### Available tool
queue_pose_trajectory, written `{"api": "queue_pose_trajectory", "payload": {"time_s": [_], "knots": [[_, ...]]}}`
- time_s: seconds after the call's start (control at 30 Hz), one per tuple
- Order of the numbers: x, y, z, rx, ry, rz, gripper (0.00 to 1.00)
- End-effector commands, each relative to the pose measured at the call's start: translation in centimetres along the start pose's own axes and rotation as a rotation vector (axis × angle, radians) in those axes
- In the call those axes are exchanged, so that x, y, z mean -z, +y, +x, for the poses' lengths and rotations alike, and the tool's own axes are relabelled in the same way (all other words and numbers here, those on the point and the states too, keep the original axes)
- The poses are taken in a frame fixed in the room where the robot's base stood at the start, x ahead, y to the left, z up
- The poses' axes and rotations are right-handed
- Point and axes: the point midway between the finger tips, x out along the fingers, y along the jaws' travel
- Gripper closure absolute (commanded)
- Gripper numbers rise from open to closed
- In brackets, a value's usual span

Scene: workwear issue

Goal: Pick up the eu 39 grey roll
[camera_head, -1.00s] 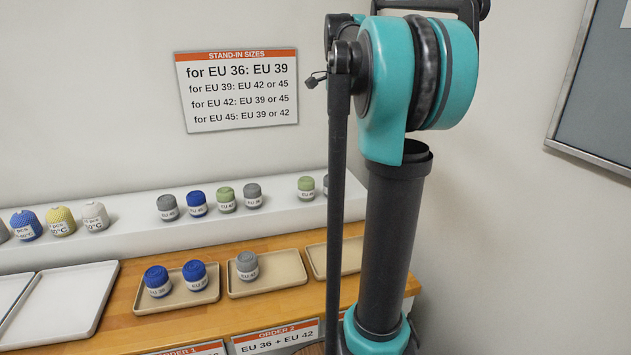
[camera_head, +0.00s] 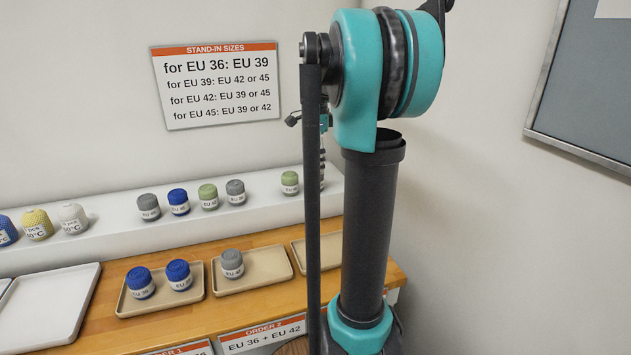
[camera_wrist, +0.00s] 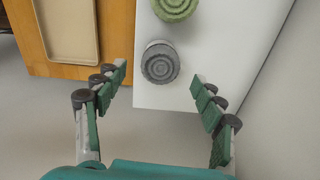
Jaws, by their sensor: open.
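In the wrist view a grey roll (camera_wrist: 160,62) stands at the near end of the white shelf, seen from above. Its size label does not show there. My gripper (camera_wrist: 160,100) is open and empty, with the roll ahead of its fingertips, between their lines and apart from them. In the head view, part of my gripper shows behind my arm, and this end roll is hidden. Other grey rolls stand on the shelf (camera_head: 148,207), farther right on it (camera_head: 235,192), and on the middle tray (camera_head: 232,264). Their labels are too small to read surely.
A green roll (camera_wrist: 175,8) stands close beside the end grey roll. The white shelf (camera_head: 110,232) also holds blue and green rolls. Below it, a wooden counter (camera_head: 208,310) carries trays, one with two blue rolls (camera_head: 140,283). A stand-in sizes sign (camera_head: 217,85) hangs on the wall.

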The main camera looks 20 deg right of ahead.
Motion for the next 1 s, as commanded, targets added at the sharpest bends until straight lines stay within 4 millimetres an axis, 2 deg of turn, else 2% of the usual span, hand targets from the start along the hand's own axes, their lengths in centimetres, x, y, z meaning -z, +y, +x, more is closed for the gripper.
{"api": "queue_pose_trajectory", "payload": {"time_s": [0.3,0.4,0.63,1.0], "knots": [[-0.5,-0.1,4.1,0.000,0.000,0.000,0.31],[-0.5,0.0,4.8,0.000,0.000,0.000,0.31],[-0.5,0.0,4.9,0.000,0.000,0.000,0.31],[-0.5,0.0,4.9,0.000,0.000,0.000,0.76]]}}
